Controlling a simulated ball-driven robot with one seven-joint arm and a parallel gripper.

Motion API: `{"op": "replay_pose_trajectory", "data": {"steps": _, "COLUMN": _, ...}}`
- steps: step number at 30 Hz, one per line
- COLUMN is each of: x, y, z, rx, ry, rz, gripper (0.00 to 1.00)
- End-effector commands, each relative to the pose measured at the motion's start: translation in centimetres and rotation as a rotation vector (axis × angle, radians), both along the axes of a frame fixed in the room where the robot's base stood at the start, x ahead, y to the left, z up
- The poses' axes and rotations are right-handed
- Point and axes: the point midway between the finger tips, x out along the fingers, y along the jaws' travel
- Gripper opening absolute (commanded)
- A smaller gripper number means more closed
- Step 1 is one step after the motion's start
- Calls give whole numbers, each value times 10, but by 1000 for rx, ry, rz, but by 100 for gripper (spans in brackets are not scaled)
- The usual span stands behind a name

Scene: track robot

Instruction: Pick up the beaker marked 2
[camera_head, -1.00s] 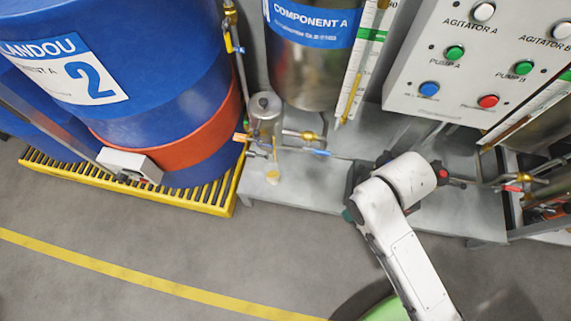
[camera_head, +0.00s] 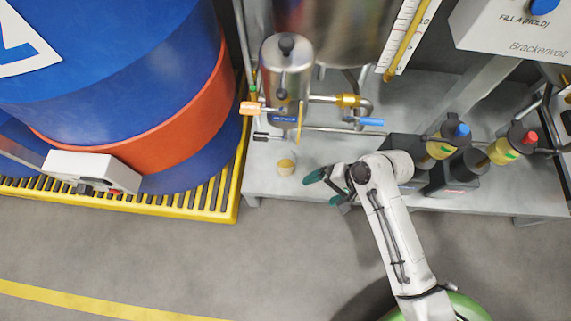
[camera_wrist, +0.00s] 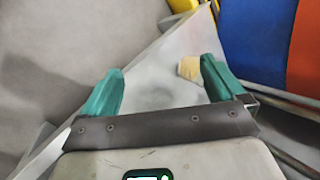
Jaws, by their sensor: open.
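A small beaker (camera_head: 286,167) with a yellowish top or contents stands on the grey metal shelf, below the small steel vessel. Any number on it is too small to read. It also shows in the wrist view (camera_wrist: 190,68), between and beyond my fingers, closer to the right finger. My gripper (camera_head: 320,187) has green fingertips and is over the shelf's front part, just right of the beaker and apart from it. In the wrist view my gripper (camera_wrist: 162,72) is open and empty.
The steel vessel (camera_head: 287,70) with valves and an orange-handled tap (camera_head: 251,108) overhangs the beaker's area. Pumps (camera_head: 450,170) stand right of my arm. A blue drum (camera_head: 150,60) on a yellow grated pallet (camera_head: 222,200) is left. Floor in front is clear.

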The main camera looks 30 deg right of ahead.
Motion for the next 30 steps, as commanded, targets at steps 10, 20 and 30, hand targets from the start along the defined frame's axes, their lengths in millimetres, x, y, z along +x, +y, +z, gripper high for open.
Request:
{"op": "replay_pose_trajectory", "data": {"steps": 10, "x": 83, "y": -7, "z": -15, "rx": 798, "ry": 211, "rz": -838, "gripper": 96}}
{"op": "replay_pose_trajectory", "data": {"steps": 20, "x": 101, "y": -17, "z": -37, "rx": 1013, "ry": 287, "rz": -1015, "gripper": 96}}
{"op": "replay_pose_trajectory", "data": {"steps": 30, "x": 101, "y": -17, "z": -96, "rx": 1009, "ry": 285, "rz": -1011, "gripper": 96}}
